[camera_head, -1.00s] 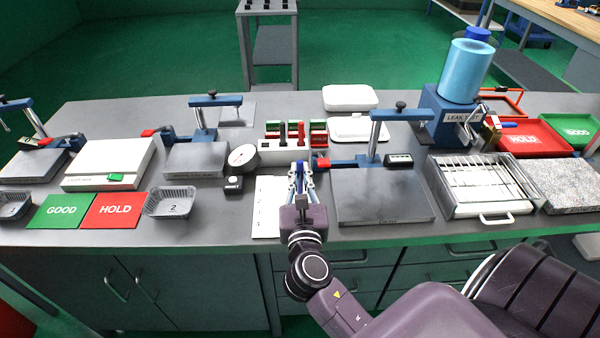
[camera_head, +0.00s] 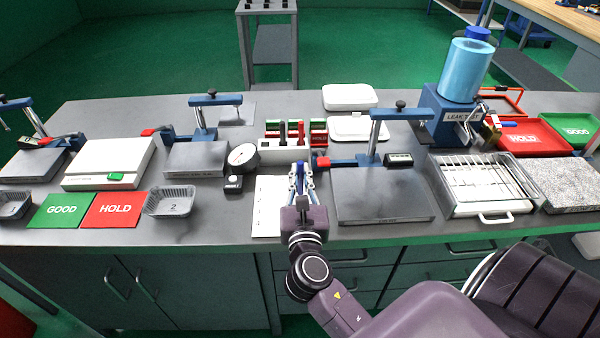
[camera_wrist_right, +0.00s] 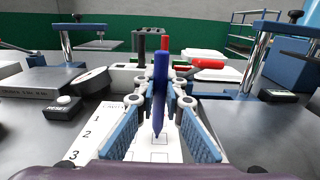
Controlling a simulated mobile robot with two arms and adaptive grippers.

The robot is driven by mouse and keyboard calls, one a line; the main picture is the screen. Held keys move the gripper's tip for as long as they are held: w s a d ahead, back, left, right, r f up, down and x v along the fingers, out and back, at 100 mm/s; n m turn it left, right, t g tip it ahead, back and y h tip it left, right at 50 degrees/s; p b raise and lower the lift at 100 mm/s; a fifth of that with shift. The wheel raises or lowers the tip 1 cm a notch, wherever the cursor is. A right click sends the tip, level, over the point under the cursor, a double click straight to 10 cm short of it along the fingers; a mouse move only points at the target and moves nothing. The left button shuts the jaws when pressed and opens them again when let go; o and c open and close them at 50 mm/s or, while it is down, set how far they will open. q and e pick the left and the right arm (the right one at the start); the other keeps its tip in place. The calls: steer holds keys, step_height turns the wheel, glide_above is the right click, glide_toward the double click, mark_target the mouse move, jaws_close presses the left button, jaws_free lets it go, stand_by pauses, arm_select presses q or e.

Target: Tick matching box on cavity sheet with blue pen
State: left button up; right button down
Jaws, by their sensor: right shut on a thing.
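The blue pen (camera_wrist_right: 160,95) is upright between the fingers of my right gripper (camera_wrist_right: 160,108), tip down, in the right wrist view. The right gripper (camera_head: 300,180) is shut on it, over the right part of the cavity sheet (camera_head: 266,208). The sheet (camera_wrist_right: 100,148) is white, with the numbers 1, 2 and 3 down its left side and outlined boxes near the pen tip. I cannot tell whether the tip touches the paper. The fingers hide part of the sheet. My left gripper is not seen.
A white pen holder (camera_head: 284,152) with black and red pens stands behind the sheet. A round dial gauge (camera_head: 243,157) and a small black button box (camera_head: 233,184) are left of it. A grey plate fixture (camera_head: 382,200) is close on the right. Green GOOD (camera_head: 62,210) and red HOLD (camera_head: 111,210) mats lie left.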

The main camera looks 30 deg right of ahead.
steer(key=shift+s+p, duration=0.3)
steer(key=shift+p, duration=0.05)
stand_by(0.6)
steer(key=shift+w+d+p, duration=0.25)
steer(key=shift+d+p, duration=0.25)
steer(key=shift+p, duration=0.3)
stand_by(1.1)
steer(key=shift+r, duration=0.1)
step_height(320, 180, up, 6)
steer(key=p, duration=0.6)
steer(key=shift+p, duration=0.4)
